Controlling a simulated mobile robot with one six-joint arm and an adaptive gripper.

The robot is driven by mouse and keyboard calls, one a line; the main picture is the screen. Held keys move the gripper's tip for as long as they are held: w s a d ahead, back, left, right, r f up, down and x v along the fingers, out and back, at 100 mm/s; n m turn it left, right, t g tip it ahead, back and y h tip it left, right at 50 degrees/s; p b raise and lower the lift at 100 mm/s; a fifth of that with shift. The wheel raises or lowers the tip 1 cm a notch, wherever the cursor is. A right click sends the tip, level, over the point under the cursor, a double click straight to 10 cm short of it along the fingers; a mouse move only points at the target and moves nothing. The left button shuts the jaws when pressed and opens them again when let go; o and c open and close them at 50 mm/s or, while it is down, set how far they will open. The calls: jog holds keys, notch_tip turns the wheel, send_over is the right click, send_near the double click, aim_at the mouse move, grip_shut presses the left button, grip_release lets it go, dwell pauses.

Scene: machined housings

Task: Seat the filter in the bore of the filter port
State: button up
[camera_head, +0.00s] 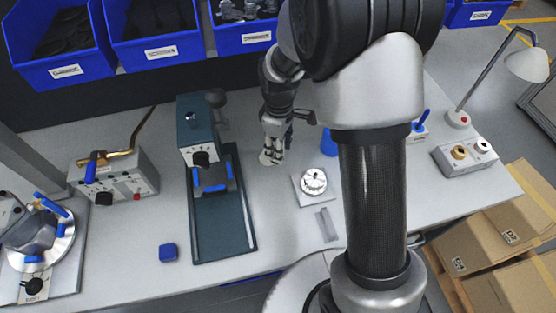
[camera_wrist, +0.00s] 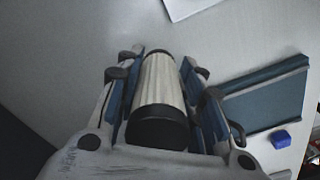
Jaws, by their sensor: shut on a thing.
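The filter (camera_wrist: 160,85), a cream pleated cylinder with a black end cap, lies lengthwise between the fingers of my gripper (camera_wrist: 162,95) in the wrist view. Blue-padded fingers close on both its sides. In the head view my gripper (camera_head: 272,148) hangs above the bench, between the green machine and a round whitish fixture (camera_head: 313,182) on a square plate. This fixture may be the filter port; its bore cannot be made out. The filter is apart from it. At the gripper's tip the filter is too small to make out clearly in the head view.
A green machine with a long tray (camera_head: 222,240) stands left of my gripper. A blue block (camera_head: 168,252) lies left of the tray. A blue cup (camera_head: 328,143) stands behind the fixture, and a grey flat piece (camera_head: 327,225) lies in front. Blue bins (camera_head: 160,48) line the back.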

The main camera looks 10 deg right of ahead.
jog(key=shift+f+b, duration=0.7)
jog(key=shift+f, duration=1.95)
jog(key=shift+f, duration=0.15)
jog(key=o, duration=1.1)
jog(key=shift+c, duration=0.2)
